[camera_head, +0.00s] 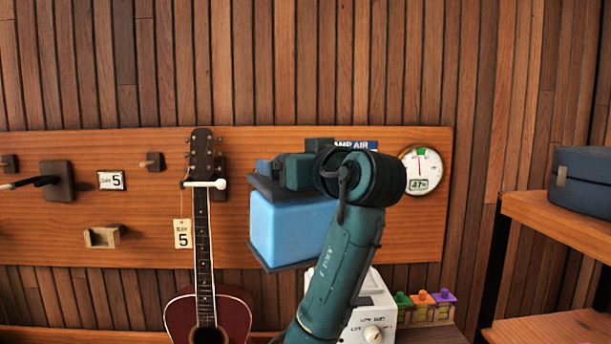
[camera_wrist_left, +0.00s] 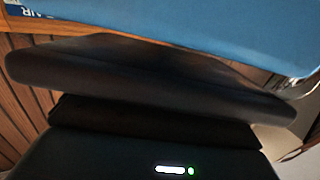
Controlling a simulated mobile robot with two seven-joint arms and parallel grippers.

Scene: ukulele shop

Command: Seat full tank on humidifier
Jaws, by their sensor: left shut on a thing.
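A light blue, box-shaped tank (camera_head: 285,225) with dark top and bottom plates hangs upright in the head view. My left gripper (camera_head: 272,175) is shut on it at the top; my own wrist hides part of the grip and the tank's right side. The tank's blue wall (camera_wrist_left: 220,38) fills the top of the left wrist view. The white humidifier base (camera_head: 377,318) with a round knob stands lower and to the right, largely hidden behind my forearm. The tank is apart from it, above and to the left. My right gripper is not in view.
A dark red ukulele (camera_head: 205,305) hangs on the wall board left of the tank. A round gauge (camera_head: 421,171) is on the board at right. A shelf (camera_head: 560,228) with a dark blue case (camera_head: 582,180) is at far right.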

